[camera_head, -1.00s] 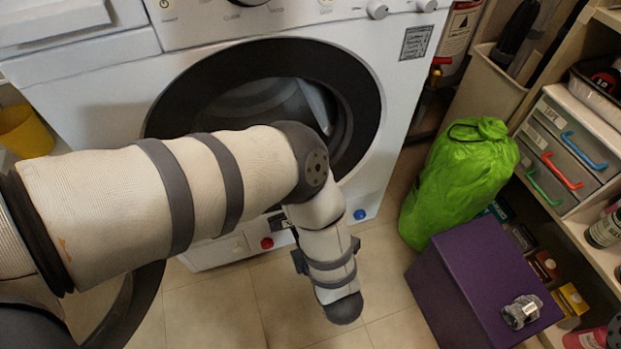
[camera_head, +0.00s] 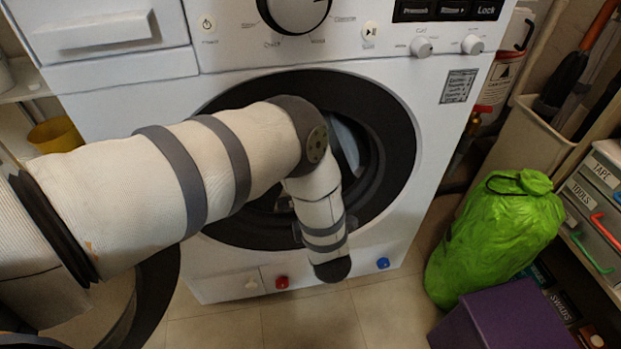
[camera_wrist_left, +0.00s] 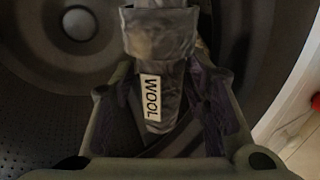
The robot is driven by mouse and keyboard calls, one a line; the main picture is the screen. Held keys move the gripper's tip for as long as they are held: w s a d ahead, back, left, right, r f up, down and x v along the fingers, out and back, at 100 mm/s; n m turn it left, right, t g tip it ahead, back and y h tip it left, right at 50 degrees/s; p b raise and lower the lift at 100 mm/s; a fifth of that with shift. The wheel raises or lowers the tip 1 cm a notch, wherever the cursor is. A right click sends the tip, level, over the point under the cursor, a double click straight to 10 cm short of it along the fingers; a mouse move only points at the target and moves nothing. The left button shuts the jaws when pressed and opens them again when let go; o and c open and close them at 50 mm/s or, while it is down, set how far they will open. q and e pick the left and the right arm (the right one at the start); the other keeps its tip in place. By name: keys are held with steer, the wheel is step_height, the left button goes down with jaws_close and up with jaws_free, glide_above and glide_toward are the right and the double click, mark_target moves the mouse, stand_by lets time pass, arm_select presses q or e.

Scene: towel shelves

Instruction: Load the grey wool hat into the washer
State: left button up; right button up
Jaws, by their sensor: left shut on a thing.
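The grey wool hat (camera_wrist_left: 160,35) shows in the left wrist view as dark grey folded cloth with a white "WOOL" label. My left gripper (camera_wrist_left: 168,85) is shut on it. Behind it is the washer's drum (camera_wrist_left: 40,110), with a perforated wall and a round hub; I cannot tell how deep the hat is. In the head view the white washer (camera_head: 230,75) stands ahead with its round opening uncovered and its door (camera_head: 155,300) swung out at lower left. My left arm crosses the opening, and its gripper and the hat are hidden. My right gripper is not in view.
A green bag (camera_head: 500,235) and a purple box (camera_head: 510,320) stand right of the washer. A drawer unit (camera_head: 598,200) is at the right edge. A yellow bin (camera_head: 55,135) is at left. Tiled floor (camera_head: 310,320) is clear in front of the washer.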

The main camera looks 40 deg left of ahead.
arm_select(q)
steer(key=w+a+b, duration=0.5)
steer(key=w+a, duration=0.5)
steer(key=a, duration=0.2)
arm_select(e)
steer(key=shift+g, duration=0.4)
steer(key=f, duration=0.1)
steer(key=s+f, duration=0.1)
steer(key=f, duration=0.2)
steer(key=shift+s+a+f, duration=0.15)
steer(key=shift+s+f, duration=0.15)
arm_select(q)
steer(key=shift+w, duration=0.1)
steer(key=o, duration=1.2)
steer(key=shift+o, duration=0.2)
steer(key=s+d+r+p, duration=0.2)
steer(key=s+d+p, duration=0.8)
steer(key=s+d, duration=0.3)
steer(key=shift+d, duration=1.15)
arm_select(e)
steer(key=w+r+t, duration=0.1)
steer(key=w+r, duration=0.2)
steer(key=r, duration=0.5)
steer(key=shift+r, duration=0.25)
